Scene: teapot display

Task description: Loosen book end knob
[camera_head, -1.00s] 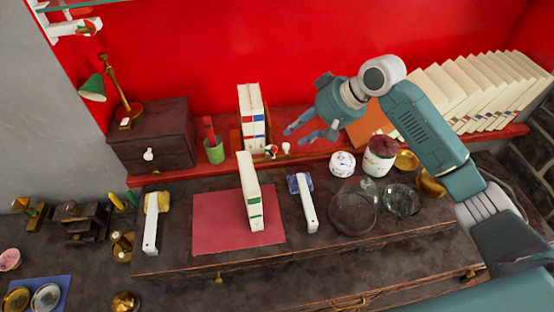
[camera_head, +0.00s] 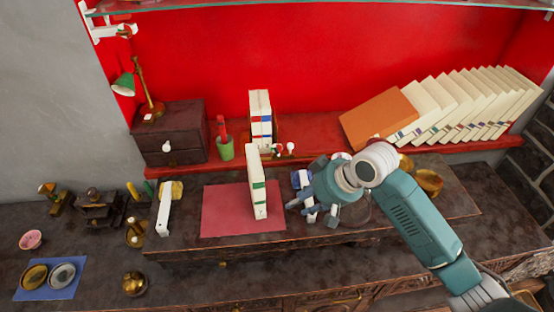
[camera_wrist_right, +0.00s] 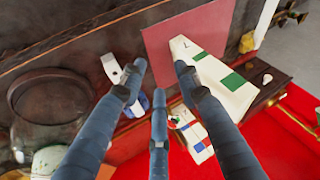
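The book end (camera_head: 276,145) is a brown piece on the red shelf, beside upright white books with red and blue labels (camera_head: 260,118). A small white knob (camera_head: 291,149) sticks out at its right. My right gripper (camera_head: 311,210) is over the desk, in front of and below the knob, right of a standing white book with green labels (camera_head: 257,185). Its three fingers are spread and empty, as the right wrist view (camera_wrist_right: 160,90) shows. There the shelf books (camera_wrist_right: 197,133) appear beyond the fingers, and a finger partly covers the book end area. My left gripper is not in view.
The green-labelled book stands on a red mat (camera_head: 225,208). A white-handled tool (camera_head: 164,212) lies left of it; a blue and white item (camera_head: 300,179) is partly behind my gripper. A glass dome (camera_wrist_right: 45,108) is close by. Leaning books (camera_head: 455,105) line the right shelf.

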